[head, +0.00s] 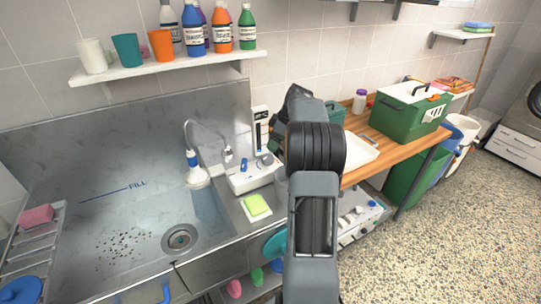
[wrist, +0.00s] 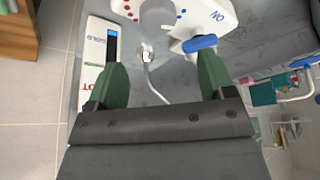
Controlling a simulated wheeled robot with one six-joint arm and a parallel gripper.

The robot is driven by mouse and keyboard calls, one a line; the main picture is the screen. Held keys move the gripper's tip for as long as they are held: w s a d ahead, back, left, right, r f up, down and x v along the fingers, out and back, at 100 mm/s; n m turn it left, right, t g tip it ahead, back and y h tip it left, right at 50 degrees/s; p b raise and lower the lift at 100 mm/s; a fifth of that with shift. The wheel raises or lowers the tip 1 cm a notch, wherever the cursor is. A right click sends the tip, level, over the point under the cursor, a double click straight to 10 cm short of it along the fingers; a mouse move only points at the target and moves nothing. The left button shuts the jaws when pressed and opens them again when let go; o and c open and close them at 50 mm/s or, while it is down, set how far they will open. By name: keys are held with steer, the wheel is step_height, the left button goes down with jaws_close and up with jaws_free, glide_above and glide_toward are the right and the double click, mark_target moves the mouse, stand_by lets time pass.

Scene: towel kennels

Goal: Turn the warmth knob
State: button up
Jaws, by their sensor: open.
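The white control box (head: 250,175) stands at the back right of the sink, with a blue lever and a grey knob on it. In the wrist view the box (wrist: 225,12) shows upside down at the top edge, with the word ON, a blue lever (wrist: 200,44) and a pale round knob (wrist: 158,14) between red and blue dots. The knob is partly cut off by the frame. My gripper (wrist: 160,76) is open and empty, its green fingers apart from the knob. In the head view my arm hides most of the gripper.
A COLD-to-HOT gauge strip (wrist: 101,55) is on the wall beside the box. A shower head (head: 197,172) with a hose stands at the steel sink (head: 130,205). A bottle shelf (head: 160,67) hangs above.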

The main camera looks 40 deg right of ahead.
mark_target(268, 157)
steer(key=p+x, duration=0.1)
steer(key=x, duration=0.8)
steer(key=shift+s+d, duration=0.15)
steer(key=shift+s, duration=0.05)
steer(key=c, duration=0.9)
